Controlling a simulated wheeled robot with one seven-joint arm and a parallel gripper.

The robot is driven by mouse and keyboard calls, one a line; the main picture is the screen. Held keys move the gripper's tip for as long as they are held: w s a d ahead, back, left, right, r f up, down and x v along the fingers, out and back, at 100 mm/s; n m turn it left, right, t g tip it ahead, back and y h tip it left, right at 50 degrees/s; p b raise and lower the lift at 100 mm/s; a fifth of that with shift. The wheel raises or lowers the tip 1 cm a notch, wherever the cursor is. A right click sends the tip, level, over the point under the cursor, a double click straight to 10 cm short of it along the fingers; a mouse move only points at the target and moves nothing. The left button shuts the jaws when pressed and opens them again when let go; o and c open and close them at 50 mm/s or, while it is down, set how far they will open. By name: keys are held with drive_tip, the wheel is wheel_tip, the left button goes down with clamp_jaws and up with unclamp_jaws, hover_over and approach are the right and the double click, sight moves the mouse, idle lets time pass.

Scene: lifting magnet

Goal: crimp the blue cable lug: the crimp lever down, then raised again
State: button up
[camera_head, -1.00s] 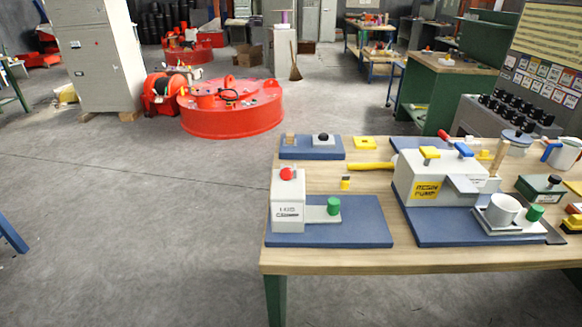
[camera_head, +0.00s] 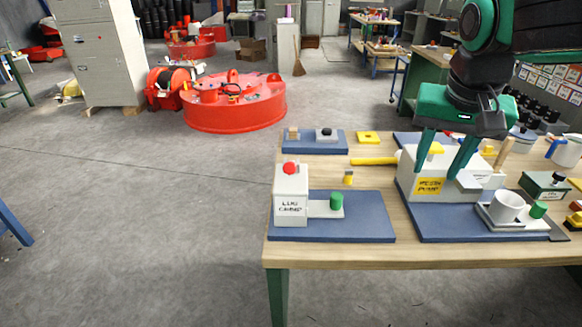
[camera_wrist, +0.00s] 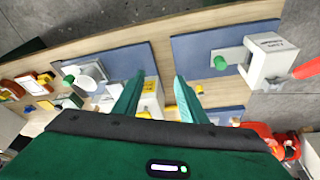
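The lug crimp station is a white box (camera_head: 291,200) labelled LUG CRIMP, on a blue base board at the front left of the table. A red knob (camera_head: 289,168) shows at its top; a red grip (camera_wrist: 306,69) shows beside the box in the wrist view. A grey plate with a green knob (camera_head: 336,200) projects from the box's right side. I cannot pick out a blue cable lug. My gripper (camera_head: 440,174) is open and empty, pointing down in front of the resin pump in the head view, well right of the crimp box. Its fingers (camera_wrist: 159,78) are spread apart in the wrist view.
The white resin pump (camera_head: 408,183) with a yellow handle (camera_head: 374,161) stands right of the crimp station. A white cup (camera_head: 506,206) is in front of it.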

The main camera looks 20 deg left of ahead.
drive_tip(key=s+a+r+n+y, duration=0.1)
drive_tip(key=s+a+r, duration=0.15)
drive_tip(key=a, duration=1.15)
drive_tip(key=n+y, duration=0.1)
drive_tip(key=y, duration=0.1)
approach(292, 164)
drive_tip(key=f, duration=0.1)
drive_tip(key=shift+t, duration=0.3)
drive_tip(key=x, duration=1)
drive_tip(key=shift+s+a+f, duration=0.15)
drive_tip(key=shift+a+f, duration=0.05)
drive_tip(key=shift+f, duration=0.05)
drive_tip(key=shift+c, duration=0.3)
clamp_jaws()
